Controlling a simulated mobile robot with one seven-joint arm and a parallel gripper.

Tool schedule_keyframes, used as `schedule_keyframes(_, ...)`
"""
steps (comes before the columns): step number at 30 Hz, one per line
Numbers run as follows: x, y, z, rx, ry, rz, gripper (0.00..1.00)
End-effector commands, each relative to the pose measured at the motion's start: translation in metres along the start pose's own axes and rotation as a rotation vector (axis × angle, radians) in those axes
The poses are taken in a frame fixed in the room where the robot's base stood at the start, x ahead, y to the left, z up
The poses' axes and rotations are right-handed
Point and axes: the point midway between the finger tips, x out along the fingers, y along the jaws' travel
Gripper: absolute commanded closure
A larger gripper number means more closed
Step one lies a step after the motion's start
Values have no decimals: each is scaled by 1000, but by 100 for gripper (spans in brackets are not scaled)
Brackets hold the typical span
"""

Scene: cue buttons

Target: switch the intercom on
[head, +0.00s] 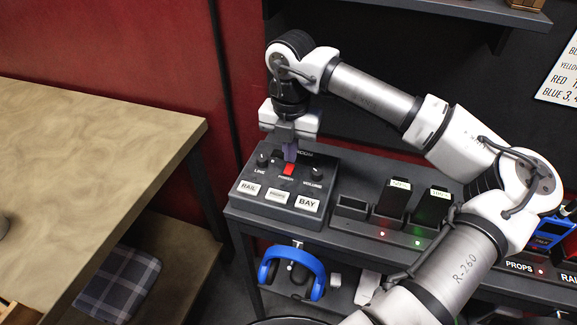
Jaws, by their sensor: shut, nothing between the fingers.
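The intercom (239,201) is a dark box on the left end of the black shelf table. It has a red power switch (289,169) in the middle, a line knob (263,161) at left and a volume knob (317,173) at right. White keys along its front read RAIL (248,187) and BAY (307,203), with a smaller key between them. My gripper (290,155) points down, shut and empty, with its fingertips just above or behind the red switch. I cannot tell whether they touch it. My gripper hides part of the intercom's back label.
A charger dock (385,229) with black units stands right of the intercom, showing a red and a green light. A blue headset (292,271) hangs below the table's front edge. A wooden table (90,150) fills the left. A shelf (470,12) overhangs at upper right.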

Motion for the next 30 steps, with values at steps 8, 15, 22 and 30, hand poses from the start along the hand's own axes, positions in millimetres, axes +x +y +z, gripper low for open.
schedule_keyframes(8, 1, 0, 0, 0, 0, 0, 100)
schedule_keyframes(15, 5, 0, 0, 0, 0, 0, 100)
schedule_keyframes(22, 8, 0, 0, 0, 0, 0, 100)
schedule_keyframes(30, 12, 0, 0, 0, 0, 0, 100)
